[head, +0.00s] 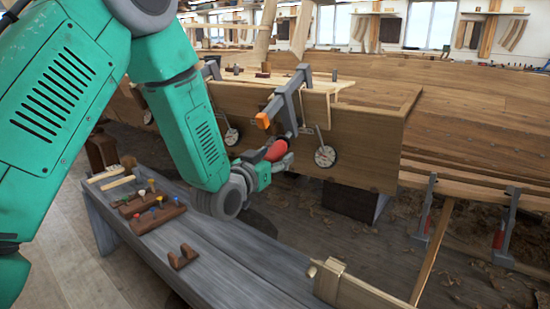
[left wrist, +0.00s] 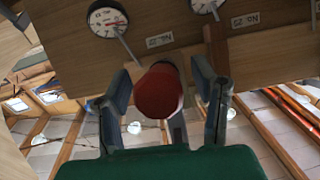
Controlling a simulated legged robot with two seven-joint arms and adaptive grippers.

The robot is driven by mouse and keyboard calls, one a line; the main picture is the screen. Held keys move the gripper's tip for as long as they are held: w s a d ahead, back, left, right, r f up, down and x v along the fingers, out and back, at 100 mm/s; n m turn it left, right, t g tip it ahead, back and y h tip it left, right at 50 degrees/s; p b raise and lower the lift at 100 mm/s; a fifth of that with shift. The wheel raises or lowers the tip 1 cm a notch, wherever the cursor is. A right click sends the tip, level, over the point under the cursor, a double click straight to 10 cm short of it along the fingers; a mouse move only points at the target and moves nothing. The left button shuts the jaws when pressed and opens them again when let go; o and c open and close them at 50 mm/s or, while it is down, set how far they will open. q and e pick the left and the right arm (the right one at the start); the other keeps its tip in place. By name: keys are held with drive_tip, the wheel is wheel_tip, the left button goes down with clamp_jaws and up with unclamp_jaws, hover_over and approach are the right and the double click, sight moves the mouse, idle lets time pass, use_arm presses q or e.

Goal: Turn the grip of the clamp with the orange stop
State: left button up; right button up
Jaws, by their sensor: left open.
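The clamp (head: 287,103) is a grey bar clamp over the top edge of a wooden plank box, with an orange stop (head: 262,120) at the end of its bar. Its red grip (head: 276,151) hangs below, in front of the plank face. My left gripper (head: 283,158) is at the red grip, partly hiding it. In the left wrist view the red grip (left wrist: 158,92) shows end-on between the two fingers of my open left gripper (left wrist: 165,108), with gaps visible on both sides. Whether a finger touches it I cannot tell. My right gripper is not in view.
Dial gauges hang on the plank face (head: 365,150), one dial (head: 325,156) just right of my left gripper, another dial (head: 231,136) to its left. A grey bench (head: 225,262) with wooden blocks stands below. Two clamps with red grips (head: 424,218) are at right.

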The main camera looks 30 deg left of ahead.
use_arm(q)
drive_tip(key=c, duration=1.2)
drive_tip(key=shift+o, duration=0.2)
drive_tip(key=shift+o, duration=0.2)
drive_tip(key=shift+y, duration=0.3)
drive_tip(key=shift+m+y+p, duration=0.5)
drive_tip(key=shift+m+y, duration=0.4)
drive_tip(key=shift+m, duration=0.3)
drive_tip(key=shift+m+y, duration=1.3)
drive_tip(key=shift+y, duration=0.1)
drive_tip(key=o, duration=1.1)
